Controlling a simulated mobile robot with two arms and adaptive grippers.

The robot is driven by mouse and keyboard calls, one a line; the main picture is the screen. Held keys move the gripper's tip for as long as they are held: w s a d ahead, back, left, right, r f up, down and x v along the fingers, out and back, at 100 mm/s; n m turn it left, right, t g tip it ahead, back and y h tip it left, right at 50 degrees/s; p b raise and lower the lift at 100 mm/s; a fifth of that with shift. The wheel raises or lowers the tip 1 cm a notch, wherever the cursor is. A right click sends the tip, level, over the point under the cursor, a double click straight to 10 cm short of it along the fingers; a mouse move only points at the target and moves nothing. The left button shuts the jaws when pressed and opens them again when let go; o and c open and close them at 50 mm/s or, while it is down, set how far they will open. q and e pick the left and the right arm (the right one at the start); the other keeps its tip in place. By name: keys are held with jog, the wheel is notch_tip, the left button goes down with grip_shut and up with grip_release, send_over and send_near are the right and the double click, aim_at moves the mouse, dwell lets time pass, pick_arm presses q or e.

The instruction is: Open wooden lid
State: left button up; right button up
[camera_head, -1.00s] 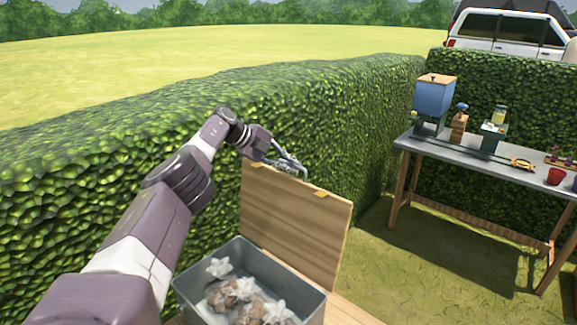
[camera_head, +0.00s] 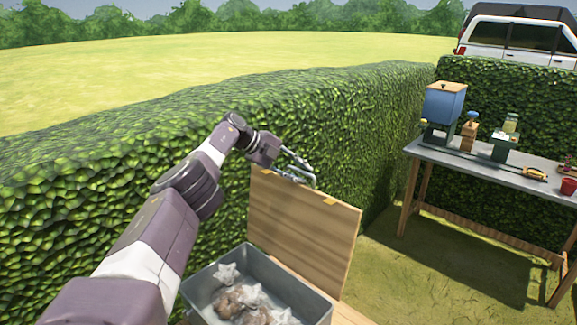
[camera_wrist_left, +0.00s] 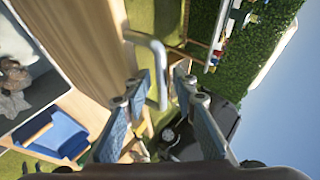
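The wooden lid (camera_head: 300,232) stands upright, tilted open, at the back edge of a grey box (camera_head: 286,280). The box is uncovered and holds pale and brown lumps (camera_head: 238,298). My left gripper (camera_head: 303,175) is at the lid's upper edge. In the left wrist view the lid (camera_wrist_left: 78,45) fills the upper left, and a grey metal handle (camera_wrist_left: 150,45) reaches down between the fingers. The left gripper's fingertips (camera_wrist_left: 167,85) are apart, with a gap visible beside the handle. My right gripper is not in view.
A tall hedge (camera_head: 330,110) runs close behind the lid and arm. A table (camera_head: 490,168) with a blue hopper (camera_head: 444,103) and several small items stands at the right. Grass lies clear between table and box. A blue object (camera_wrist_left: 60,135) shows in the left wrist view.

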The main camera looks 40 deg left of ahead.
pick_arm(q)
jog(key=shift+v, duration=1.5)
jog(key=v, duration=0.8)
jog(key=shift+s+a+r, duration=0.2)
